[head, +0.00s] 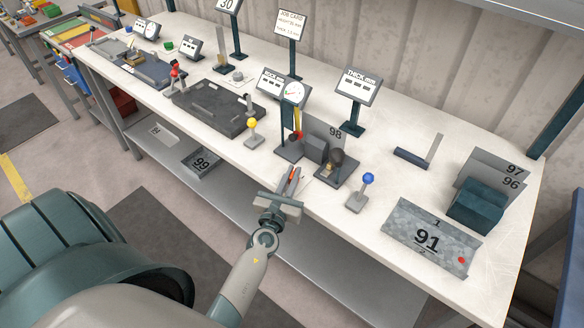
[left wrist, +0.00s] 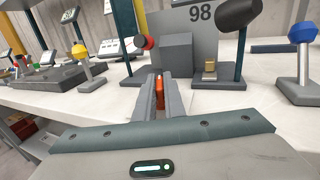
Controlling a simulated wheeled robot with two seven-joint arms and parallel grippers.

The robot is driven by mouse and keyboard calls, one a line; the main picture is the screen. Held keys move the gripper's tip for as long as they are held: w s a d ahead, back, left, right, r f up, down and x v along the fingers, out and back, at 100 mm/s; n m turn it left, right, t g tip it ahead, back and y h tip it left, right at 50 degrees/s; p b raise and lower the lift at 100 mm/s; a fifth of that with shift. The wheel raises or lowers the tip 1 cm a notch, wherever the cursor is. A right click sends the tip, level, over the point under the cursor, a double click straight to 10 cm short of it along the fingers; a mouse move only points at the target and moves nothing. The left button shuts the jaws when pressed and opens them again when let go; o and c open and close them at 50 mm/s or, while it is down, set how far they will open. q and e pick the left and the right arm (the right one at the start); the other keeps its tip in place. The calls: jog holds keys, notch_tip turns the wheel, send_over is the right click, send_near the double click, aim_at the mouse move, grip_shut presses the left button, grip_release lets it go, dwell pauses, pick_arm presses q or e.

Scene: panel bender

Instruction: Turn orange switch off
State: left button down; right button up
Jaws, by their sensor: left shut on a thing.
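The orange switch is a small upright orange piece (left wrist: 159,92) between my left gripper's fingers in the left wrist view. It also shows as an orange sliver (head: 292,175) at the front edge of the bench in the head view. My left gripper (head: 294,178) is shut on it, with the fingers pointing toward the bench from the front. The fingers hide the switch's sides and base, so I cannot tell its position. My right gripper is in neither view.
Close behind are a grey block fixture with a panel marked 98 (left wrist: 200,15) and a dark-knobbed lever (head: 336,157). A yellow-knobbed lever (head: 252,125) stands to the left and a blue-knobbed lever (head: 368,179) to the right. Plate 91 (head: 405,228) lies farther right on the white bench (head: 440,125).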

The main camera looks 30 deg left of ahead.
pick_arm(q)
jog(key=shift+n+g+y+p, duration=0.35)
jog(key=shift+n+g+y, duration=0.25)
jog(key=shift+n+y, duration=0.6)
jog(key=c, duration=1.8)
grip_release()
jog(key=shift+c, duration=0.2)
